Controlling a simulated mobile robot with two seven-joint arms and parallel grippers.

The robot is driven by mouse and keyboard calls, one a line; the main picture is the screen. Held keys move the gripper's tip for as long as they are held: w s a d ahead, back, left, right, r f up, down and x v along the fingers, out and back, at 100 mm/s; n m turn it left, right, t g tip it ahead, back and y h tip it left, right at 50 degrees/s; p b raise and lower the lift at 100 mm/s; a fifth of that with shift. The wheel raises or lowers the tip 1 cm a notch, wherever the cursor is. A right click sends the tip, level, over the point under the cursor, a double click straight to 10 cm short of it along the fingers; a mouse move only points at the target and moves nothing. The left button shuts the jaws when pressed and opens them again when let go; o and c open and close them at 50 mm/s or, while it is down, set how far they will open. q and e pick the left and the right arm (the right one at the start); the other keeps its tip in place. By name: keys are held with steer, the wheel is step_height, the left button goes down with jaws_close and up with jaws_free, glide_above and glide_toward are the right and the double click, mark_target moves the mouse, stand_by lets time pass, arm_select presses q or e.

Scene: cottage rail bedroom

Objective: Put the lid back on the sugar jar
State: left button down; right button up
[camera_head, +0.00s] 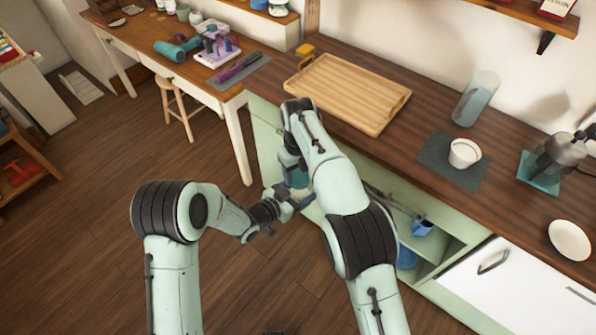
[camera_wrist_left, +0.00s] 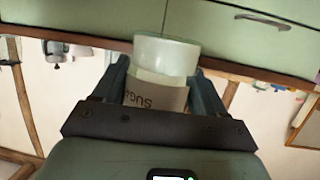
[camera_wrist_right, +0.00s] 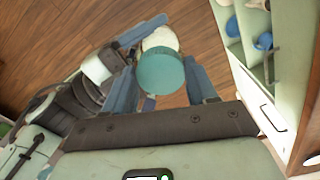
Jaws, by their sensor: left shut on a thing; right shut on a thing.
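The sugar jar (camera_wrist_left: 165,55) is a pale cylinder with a tan label whose lettering appears upside down in the left wrist view. My left gripper (camera_head: 287,203) is shut on the jar's sides, with one finger on each side in the left wrist view (camera_wrist_left: 158,92). The round teal lid (camera_wrist_right: 160,71) sits between the fingers of my right gripper (camera_wrist_right: 160,84), which is shut on it. In the right wrist view the lid covers part of the pale jar (camera_wrist_right: 160,39) beyond it. I cannot tell whether lid and jar touch. The jar's rim is hidden.
An open cabinet shelf (camera_head: 400,218) is right of my grippers. The floor (camera_head: 90,200) at left is clear.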

steer(key=shift+m, duration=1)
steer(key=o, duration=1)
steer(key=shift+r, duration=2.3)
steer(key=shift+c, duration=0.3)
